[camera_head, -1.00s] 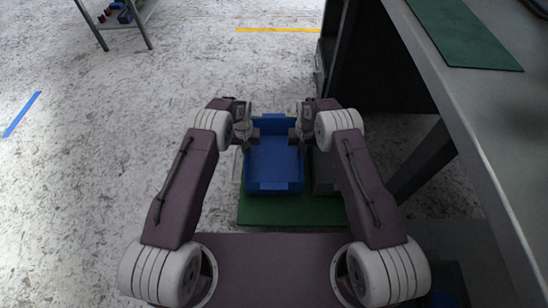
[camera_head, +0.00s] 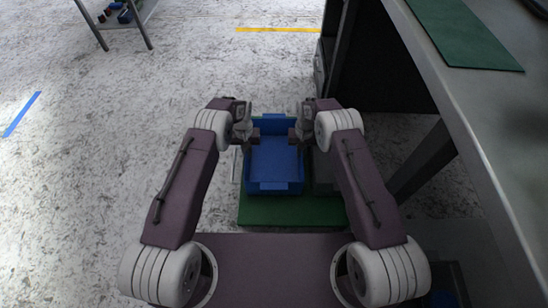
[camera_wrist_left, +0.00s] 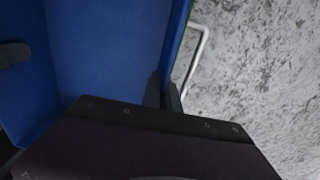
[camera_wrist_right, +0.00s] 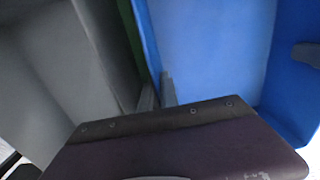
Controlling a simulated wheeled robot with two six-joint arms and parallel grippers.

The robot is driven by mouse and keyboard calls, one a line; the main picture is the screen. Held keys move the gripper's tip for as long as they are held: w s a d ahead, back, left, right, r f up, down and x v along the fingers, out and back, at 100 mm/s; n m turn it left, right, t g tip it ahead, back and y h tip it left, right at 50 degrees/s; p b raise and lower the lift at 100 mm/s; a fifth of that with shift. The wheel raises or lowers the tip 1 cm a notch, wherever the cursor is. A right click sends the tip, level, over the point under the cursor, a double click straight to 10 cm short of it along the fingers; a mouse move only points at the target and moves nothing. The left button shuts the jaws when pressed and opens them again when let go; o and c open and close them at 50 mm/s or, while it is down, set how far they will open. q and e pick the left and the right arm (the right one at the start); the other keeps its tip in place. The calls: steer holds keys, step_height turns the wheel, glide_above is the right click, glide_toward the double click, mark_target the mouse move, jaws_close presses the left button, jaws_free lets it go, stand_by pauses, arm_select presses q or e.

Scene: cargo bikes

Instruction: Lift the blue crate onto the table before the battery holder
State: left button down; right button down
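The blue crate (camera_head: 275,158) is empty and sits low in front of me, over a green mat (camera_head: 290,210). My left gripper (camera_head: 250,134) is at the crate's left side wall. In the left wrist view its fingers (camera_wrist_left: 164,95) are close together with the wall between them, beside the blue crate interior (camera_wrist_left: 105,50). My right gripper (camera_head: 298,134) is at the right side wall. In the right wrist view its fingers (camera_wrist_right: 158,92) straddle the wall of the crate (camera_wrist_right: 210,50). The table (camera_head: 490,110) stands at the right. I cannot make out the battery holder.
A green mat (camera_head: 463,34) lies on the table top. The table's dark leg (camera_head: 420,160) and a dark cabinet (camera_head: 345,60) are right of the crate. A grey box side (camera_wrist_right: 60,80) is close beside my right gripper. A small shelf (camera_head: 115,20) stands far left.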

arm_select(q)
steer(key=shift+r, duration=0.2)
arm_select(e)
steer(key=shift+r, duration=0.2)
